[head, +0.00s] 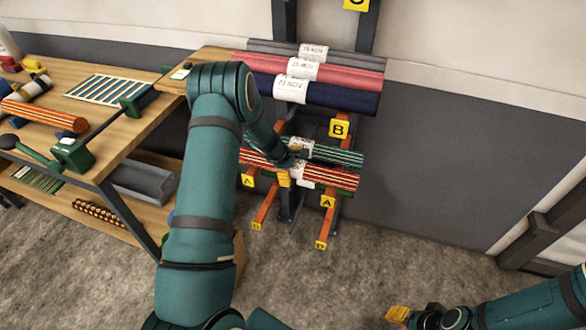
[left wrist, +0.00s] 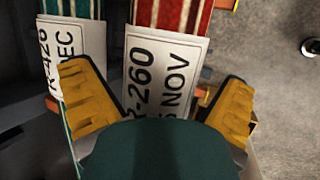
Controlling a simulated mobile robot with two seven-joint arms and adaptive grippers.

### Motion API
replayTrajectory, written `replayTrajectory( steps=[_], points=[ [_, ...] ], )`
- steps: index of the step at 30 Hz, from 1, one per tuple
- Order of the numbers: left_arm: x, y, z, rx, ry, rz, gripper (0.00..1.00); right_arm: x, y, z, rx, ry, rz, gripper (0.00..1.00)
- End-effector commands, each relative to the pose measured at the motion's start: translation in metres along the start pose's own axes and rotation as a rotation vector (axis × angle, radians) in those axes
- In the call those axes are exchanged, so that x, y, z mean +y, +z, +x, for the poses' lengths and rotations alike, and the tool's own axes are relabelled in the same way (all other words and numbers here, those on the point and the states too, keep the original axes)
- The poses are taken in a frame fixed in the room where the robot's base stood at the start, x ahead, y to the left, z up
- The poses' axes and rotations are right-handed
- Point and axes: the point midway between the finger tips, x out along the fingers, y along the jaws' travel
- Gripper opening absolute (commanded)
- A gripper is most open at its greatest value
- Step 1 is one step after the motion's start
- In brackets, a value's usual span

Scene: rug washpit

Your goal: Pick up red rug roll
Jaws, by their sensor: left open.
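A red roll with pale stripes (head: 332,178) lies on the lower rack arms marked A. A white label around it reads "R-260" and "NOV" in the left wrist view, where the red roll (left wrist: 183,15) runs up the picture. My left gripper (head: 290,165) is at this label, open; in the left wrist view its yellow fingers (left wrist: 157,78) stand either side of the label. I cannot tell whether they touch it. A plain red roll (head: 345,76) lies on the upper rack, labelled "NOV". My right gripper (head: 398,314) is at the bottom edge, its jaws unclear.
A green striped roll (head: 338,154) lies close behind the red striped one; its label shows beside my left finger. A navy roll (head: 345,97) and a grey roll (head: 350,59) share the upper rack. A wooden workbench (head: 120,135) stands left. Floor to the right is clear.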

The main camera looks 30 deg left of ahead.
Motion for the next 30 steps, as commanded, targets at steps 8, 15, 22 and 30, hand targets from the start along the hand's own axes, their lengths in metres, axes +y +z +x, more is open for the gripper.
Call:
replayTrajectory(
  steps=[8, 15, 22, 30],
  points=[
    [0.0, 0.0, 0.0, 0.0, 0.0, 0.0, 0.26, 0.0, 0.0, 0.0, 0.0, 0.0, 0.0, 0.47],
    [0.001, 0.0, -0.001, 0.0, 0.002, 0.0, 0.18, 0.0, 0.0, 0.0, 0.0, 0.0, 0.0, 0.47],
    [0.004, 0.002, -0.007, 0.0, 0.002, 0.0, 0.18, -0.001, -0.001, -0.002, 0.002, 0.0, 0.0, 0.47],
    [0.017, 0.011, -0.035, 0.0, 0.003, 0.002, 0.18, -0.004, -0.004, -0.011, 0.009, 0.001, 0.003, 0.47]
  ],
)
